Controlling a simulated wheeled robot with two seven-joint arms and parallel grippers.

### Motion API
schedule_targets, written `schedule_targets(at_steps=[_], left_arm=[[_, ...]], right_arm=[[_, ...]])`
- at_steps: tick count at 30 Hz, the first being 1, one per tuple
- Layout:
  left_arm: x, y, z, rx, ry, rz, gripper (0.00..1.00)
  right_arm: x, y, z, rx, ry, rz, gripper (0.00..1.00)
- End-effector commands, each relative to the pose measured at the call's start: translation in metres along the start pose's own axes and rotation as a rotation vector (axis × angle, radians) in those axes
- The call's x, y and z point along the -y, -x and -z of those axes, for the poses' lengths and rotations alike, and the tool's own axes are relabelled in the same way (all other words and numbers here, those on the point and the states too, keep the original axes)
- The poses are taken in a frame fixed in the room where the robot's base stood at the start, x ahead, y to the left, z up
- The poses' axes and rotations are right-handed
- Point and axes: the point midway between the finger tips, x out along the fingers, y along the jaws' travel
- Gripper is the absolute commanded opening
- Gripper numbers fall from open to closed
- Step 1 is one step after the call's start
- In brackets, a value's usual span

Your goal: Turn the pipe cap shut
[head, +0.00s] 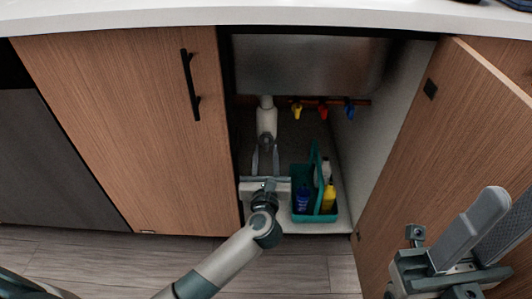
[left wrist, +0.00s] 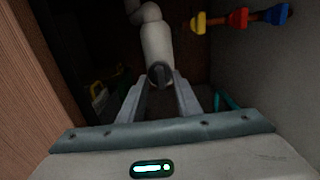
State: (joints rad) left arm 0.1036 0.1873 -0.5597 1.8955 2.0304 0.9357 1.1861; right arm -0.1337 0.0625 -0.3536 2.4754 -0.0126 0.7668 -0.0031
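The white drain pipe (head: 266,118) hangs under the sink inside the open cabinet. Its lower end carries the round cap (left wrist: 160,75), which has a dark raised bar across its face in the left wrist view. My left gripper (head: 265,153) reaches into the cabinet below the pipe. Its two fingers (left wrist: 160,84) are apart, one at each side of the cap, with gaps showing between them and it. Whether the tips lie level with the cap in depth is unclear. My right gripper (head: 506,205) is raised at the lower right by the open door, fingers apart and empty.
A teal caddy (head: 316,217) with a blue container and a yellow bottle (head: 329,196) stands just right of my left gripper. Yellow, red and blue valves (head: 323,111) sit at the back. The open door (head: 440,150) bounds the right; a closed door (head: 130,120) the left.

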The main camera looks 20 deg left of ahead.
Motion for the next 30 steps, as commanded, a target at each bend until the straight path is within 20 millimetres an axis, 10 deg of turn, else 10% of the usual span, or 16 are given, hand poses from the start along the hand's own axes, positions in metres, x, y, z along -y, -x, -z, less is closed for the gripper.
schedule_targets(at_steps=[15,19,30], left_arm=[[-0.0002,-0.0134,-0.0005,0.000,0.001,-0.001,0.30],[-0.0002,-0.0133,-0.0004,0.000,0.001,-0.001,0.00],[-0.0002,-0.0130,-0.0014,-0.001,-0.018,-0.001,0.00]], right_arm=[[0.0018,-0.0031,-0.0019,-0.012,-0.010,-0.009,0.31],[0.0013,-0.0023,-0.0018,-0.011,-0.008,-0.009,0.31],[0.0005,-0.0042,-0.0008,-0.008,-0.001,0.006,0.31]])
